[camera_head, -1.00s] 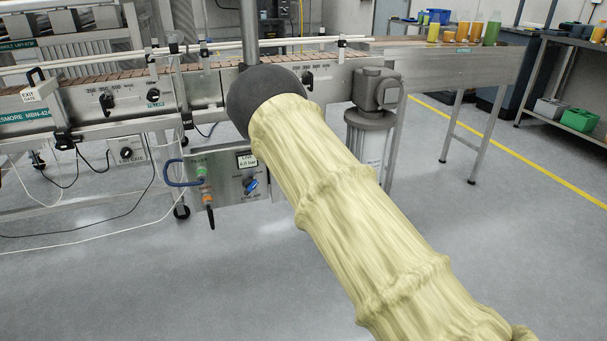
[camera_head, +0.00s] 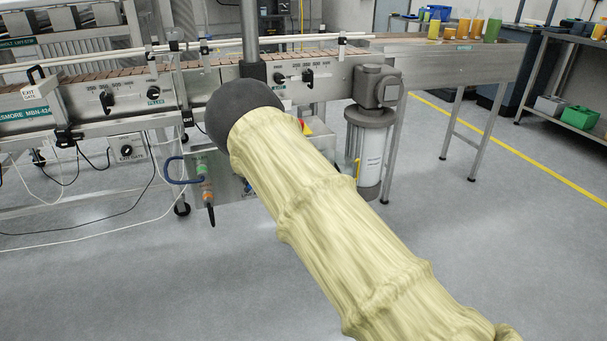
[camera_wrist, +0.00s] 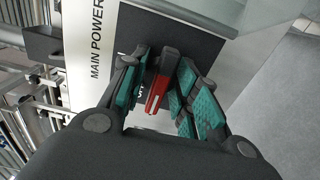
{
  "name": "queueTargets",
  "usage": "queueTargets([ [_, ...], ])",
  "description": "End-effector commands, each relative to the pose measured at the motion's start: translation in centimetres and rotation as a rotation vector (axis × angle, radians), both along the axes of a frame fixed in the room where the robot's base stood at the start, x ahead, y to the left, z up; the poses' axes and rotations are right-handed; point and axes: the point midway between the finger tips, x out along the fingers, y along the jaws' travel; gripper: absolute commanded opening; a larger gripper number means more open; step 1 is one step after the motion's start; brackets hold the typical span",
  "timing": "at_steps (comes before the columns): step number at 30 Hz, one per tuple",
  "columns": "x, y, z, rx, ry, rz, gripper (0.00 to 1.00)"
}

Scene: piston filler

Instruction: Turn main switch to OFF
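The main switch handle (camera_wrist: 157,92), a red and dark grey lever, stands on a dark plate (camera_wrist: 190,38) beside a white label (camera_wrist: 88,45) reading MAIN POWER in the wrist view. My gripper (camera_wrist: 165,82) is open, with its teal-padded fingers on either side of the handle. A gap shows on the right; whether the left finger touches the handle is unclear. The lower part of the switch and its position marks are mostly hidden by the fingers. In the head view my arm hides the gripper.
A steel control panel (camera_head: 226,210) with buttons hangs below the conveyor (camera_head: 215,83), partly behind my arm. A grey motor unit (camera_head: 370,135) stands right of it. A small red and yellow part (camera_head: 306,127) shows beside my arm.

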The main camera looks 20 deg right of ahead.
Motion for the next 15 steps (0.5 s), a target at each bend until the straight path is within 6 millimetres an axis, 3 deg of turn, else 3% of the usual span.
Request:
queueTargets([
  [1, -0.04, -0.09, -0.05, 0.0, 0.001, -0.001, 0.41],
  [3, -0.03, -0.06, -0.04, 0.0, 0.001, -0.001, 0.53],
  [15, -0.33, 0.03, -0.02, 0.0, 0.001, 0.0, 0.53],
])
